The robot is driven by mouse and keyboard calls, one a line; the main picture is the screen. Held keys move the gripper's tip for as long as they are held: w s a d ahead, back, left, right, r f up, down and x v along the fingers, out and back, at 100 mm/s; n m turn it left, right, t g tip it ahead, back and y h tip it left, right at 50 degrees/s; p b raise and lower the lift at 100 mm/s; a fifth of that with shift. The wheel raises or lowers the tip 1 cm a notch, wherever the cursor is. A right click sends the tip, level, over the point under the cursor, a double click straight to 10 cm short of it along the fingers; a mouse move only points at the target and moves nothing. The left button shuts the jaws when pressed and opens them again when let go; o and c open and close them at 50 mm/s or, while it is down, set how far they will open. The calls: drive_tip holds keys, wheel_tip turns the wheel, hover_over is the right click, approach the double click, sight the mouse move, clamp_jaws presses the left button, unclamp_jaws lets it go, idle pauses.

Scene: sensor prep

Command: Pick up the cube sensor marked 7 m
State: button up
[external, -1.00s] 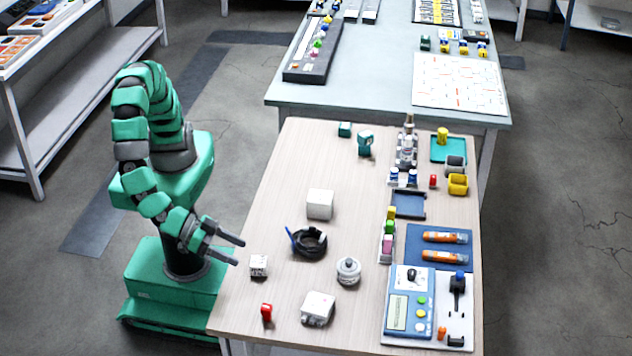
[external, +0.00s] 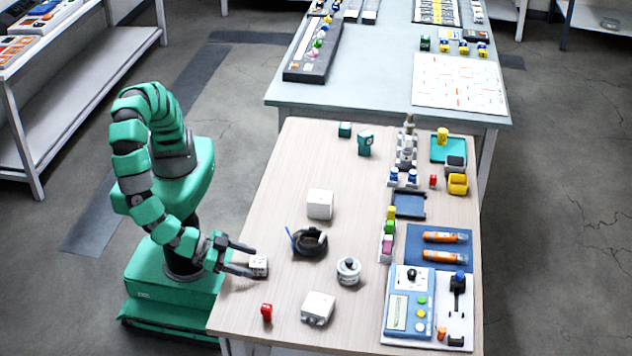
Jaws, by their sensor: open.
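A small white cube with dark markings (external: 259,264) sits near the left edge of the wooden table; its markings are too small to read. My gripper (external: 260,262) is open, with one finger on the far side of this cube and the other on its near side. The cube is between or just at the fingertips; whether they touch it I cannot tell. Two larger white cube-like blocks, one farther back (external: 320,204) and one toward the front (external: 318,308), also stand on the table.
A black coiled cable (external: 310,242) and a round white-grey part (external: 348,271) lie right of my gripper. A small red object (external: 266,312) stands in front. Trays and a blue device (external: 408,300) fill the right side. The table's back left is mostly clear.

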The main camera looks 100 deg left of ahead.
sight(267, 266)
drive_tip(key=shift+b+x, duration=1.1)
drive_tip(key=shift+x, duration=1.8)
drive_tip(key=shift+a+r, duration=0.15)
drive_tip(key=c, duration=1.1)
